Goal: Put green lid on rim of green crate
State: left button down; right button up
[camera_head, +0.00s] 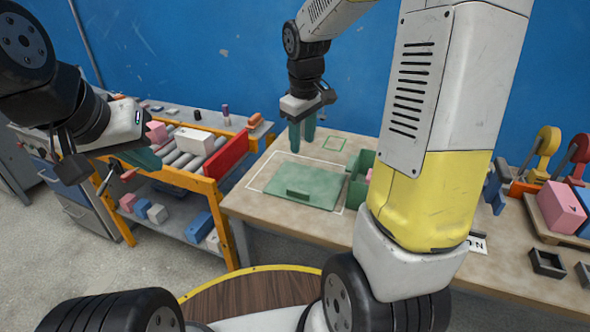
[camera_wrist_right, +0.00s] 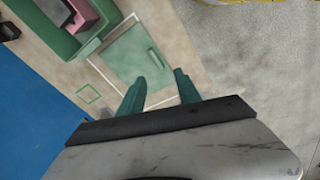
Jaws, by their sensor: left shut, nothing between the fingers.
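The green lid (camera_head: 303,189) lies flat on the table inside a white outline, with a small handle on top; it also shows in the right wrist view (camera_wrist_right: 125,50). The green crate (camera_head: 357,187) stands just right of the lid, partly hidden by my right arm. In the right wrist view the crate (camera_wrist_right: 60,42) holds a pink block (camera_wrist_right: 82,14). My right gripper (camera_head: 302,138) is open and empty, above the table near the lid's far edge, fingers pointing down. My left gripper (camera_head: 145,158) is shut and empty, off to the left by the roller rack.
A roller rack (camera_head: 187,160) with pink, white and red items stands left of the table (camera_head: 258,203). A small green outline (camera_head: 335,143) marks bare tabletop behind the lid. A pink block (camera_head: 562,207) and small black trays (camera_head: 547,262) sit at the right.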

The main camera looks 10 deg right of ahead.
aim_at(298, 190)
jog(key=w+f+n, duration=0.1)
jog(key=w+f, duration=0.1)
jog(key=f, duration=0.2)
jog(key=w+f+n+g, duration=0.1)
jog(key=w+f, duration=0.1)
jog(key=f, duration=0.3)
jog(key=w+f+n+g+h, duration=0.1)
jog(key=w+f+n, duration=0.1)
jog(key=f, duration=0.3)
jog(key=shift+w+a+f, duration=0.1)
jog(key=shift+w+f, duration=0.15)
jog(key=shift+w, duration=0.3)
jog(key=f, duration=0.7)
jog(key=shift+s+d+f, duration=0.25)
jog(key=shift+s+f, duration=0.05)
jog(key=shift+c, duration=0.4)
grip_shut()
